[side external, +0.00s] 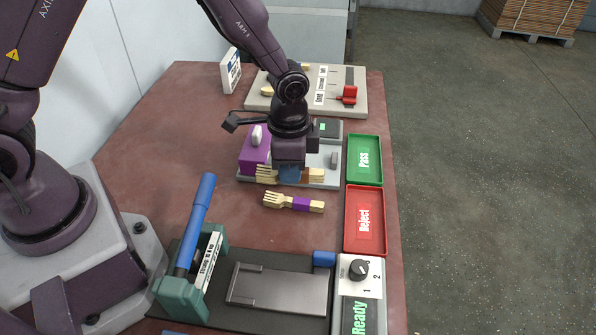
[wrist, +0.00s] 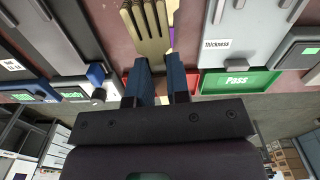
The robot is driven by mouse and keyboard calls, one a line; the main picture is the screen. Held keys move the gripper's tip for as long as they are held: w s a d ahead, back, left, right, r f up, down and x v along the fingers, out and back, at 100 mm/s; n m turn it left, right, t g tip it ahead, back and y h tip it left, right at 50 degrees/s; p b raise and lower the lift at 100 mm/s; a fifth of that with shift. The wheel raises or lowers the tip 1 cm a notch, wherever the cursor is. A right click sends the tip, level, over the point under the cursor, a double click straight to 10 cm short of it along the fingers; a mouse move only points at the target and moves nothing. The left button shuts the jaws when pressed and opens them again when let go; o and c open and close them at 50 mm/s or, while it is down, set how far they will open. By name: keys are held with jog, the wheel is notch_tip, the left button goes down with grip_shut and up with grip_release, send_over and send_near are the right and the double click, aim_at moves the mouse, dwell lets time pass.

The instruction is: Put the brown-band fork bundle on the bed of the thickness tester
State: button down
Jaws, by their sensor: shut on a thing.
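My gripper (side external: 290,176) is shut on a fork bundle (side external: 266,175), which it holds level in the air; tines point left and the handle end sticks out right. Its band is mostly hidden by the fingers, with some brown beside them. In the wrist view my gripper (wrist: 160,72) has the pale fork bundle (wrist: 150,28) between its blue fingers. The thickness tester (side external: 331,160), a grey base with a purple block, lies just behind and partly under the held bundle in the side view. In the wrist view the tester (wrist: 226,30) is to the right of the bundle.
A purple-band fork bundle (side external: 302,204) lies on the table nearer the camera. Green Pass tray (side external: 379,158) and red Reject tray (side external: 348,240) line the right edge. A press with a blue lever (side external: 197,220) stands in front. A grey board (side external: 258,102) is behind.

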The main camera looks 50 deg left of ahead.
jog(key=w+a+m, duration=0.1)
jog(key=w+a, duration=0.8)
jog(key=w, duration=0.1)
jog(key=f, duration=0.7)
jog(key=shift+s+d, duration=0.1)
jog(key=shift+s, duration=0.15)
jog(key=c, duration=1.1)
grip_release()
jog(key=shift+f, duration=0.1)
